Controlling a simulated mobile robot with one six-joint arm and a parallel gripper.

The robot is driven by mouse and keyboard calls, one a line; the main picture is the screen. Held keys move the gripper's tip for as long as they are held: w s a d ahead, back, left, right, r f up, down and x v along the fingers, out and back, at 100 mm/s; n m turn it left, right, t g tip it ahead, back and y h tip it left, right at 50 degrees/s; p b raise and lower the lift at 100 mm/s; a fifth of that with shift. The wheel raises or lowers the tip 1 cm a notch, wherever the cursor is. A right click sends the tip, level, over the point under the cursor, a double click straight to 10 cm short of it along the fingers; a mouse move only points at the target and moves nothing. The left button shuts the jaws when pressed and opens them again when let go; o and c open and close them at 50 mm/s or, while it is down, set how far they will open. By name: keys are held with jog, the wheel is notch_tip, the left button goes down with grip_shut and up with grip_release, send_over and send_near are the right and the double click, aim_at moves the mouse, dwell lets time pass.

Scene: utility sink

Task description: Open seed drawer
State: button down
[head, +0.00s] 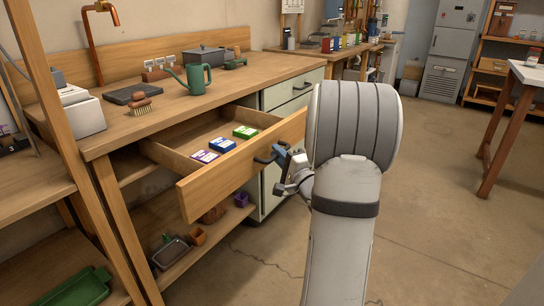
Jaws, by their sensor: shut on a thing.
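The wooden seed drawer (237,173) is pulled well out from under the wooden counter. Inside it lie a purple-and-white packet (204,156), a blue packet (223,146) and a green packet (245,132). A dark handle (263,161) sits on the drawer's front panel. My gripper (279,161) is shut on this handle at the right part of the panel. My arm hides some of the space right of the gripper, and the fingertips are small and partly covered.
A green watering can (195,79), a brush (140,104) and a dark box (204,60) stand on the counter (128,127). A lower shelf (178,268) holds pots and a tray. A pale cabinet (289,92) adjoins the drawer. Open floor (440,180) lies at right.

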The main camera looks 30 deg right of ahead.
jog(key=c, duration=1.8)
grip_release()
jog(key=shift+d+r, duration=0.15)
jog(key=shift+d, duration=0.2)
jog(key=o, duration=0.3)
jog(key=shift+a, duration=0.2)
jog(key=shift+o, duration=0.2)
jog(key=shift+w, duration=0.1)
jog(key=s+f+p, duration=0.1)
jog(key=s, duration=0.6)
jog(key=shift+s+f+p, duration=0.3)
jog(key=shift+s+p, duration=0.05)
jog(key=shift+p, duration=0.05)
